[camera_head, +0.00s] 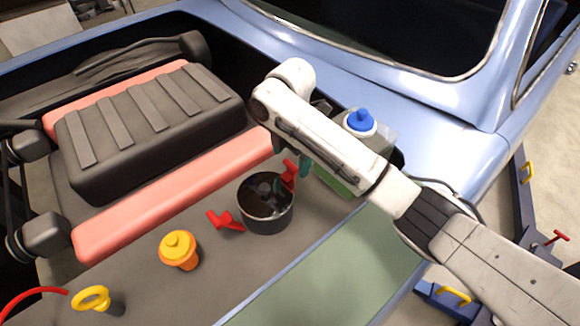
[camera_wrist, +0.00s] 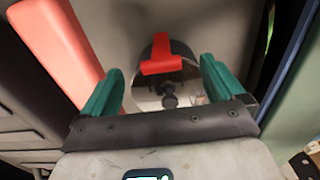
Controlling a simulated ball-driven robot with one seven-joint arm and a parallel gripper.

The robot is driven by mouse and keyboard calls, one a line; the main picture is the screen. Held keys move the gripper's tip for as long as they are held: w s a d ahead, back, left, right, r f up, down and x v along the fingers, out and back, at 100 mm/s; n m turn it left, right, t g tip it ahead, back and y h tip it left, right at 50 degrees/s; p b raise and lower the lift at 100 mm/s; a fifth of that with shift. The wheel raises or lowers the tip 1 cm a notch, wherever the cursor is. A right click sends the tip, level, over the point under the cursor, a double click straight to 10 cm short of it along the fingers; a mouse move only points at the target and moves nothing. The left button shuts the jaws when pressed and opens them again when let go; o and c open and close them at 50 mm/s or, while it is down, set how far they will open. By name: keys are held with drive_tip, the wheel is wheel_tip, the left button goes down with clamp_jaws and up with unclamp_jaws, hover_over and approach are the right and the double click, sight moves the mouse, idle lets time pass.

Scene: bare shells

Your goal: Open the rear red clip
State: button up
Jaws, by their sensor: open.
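A dark round canister (camera_head: 266,215) with an open top stands in the engine bay. The rear red clip (camera_head: 290,170) stands upright at its rear right rim. A front red clip (camera_head: 226,221) sticks outward at its left side. My gripper (camera_wrist: 162,72) has green fingers spread apart. In the wrist view a red clip (camera_wrist: 162,56), seemingly the rear one, lies between and slightly beyond the fingertips, with no clear contact. In the head view my arm comes from the right and hides most of the gripper; bits of green show beside the rear clip.
An orange-yellow cap (camera_head: 178,250) and a yellow ring handle (camera_head: 91,298) are at front left. A black engine cover (camera_head: 150,130) with salmon strips lies left. A blue-capped reservoir (camera_head: 360,122) stands behind my arm. The blue fender (camera_head: 440,130) borders the bay.

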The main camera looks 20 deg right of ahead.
sight(291, 164)
drive_tip(key=shift+s+f, duration=0.1)
drive_tip(key=shift+f, duration=2.65)
drive_tip(key=shift+c, duration=0.2)
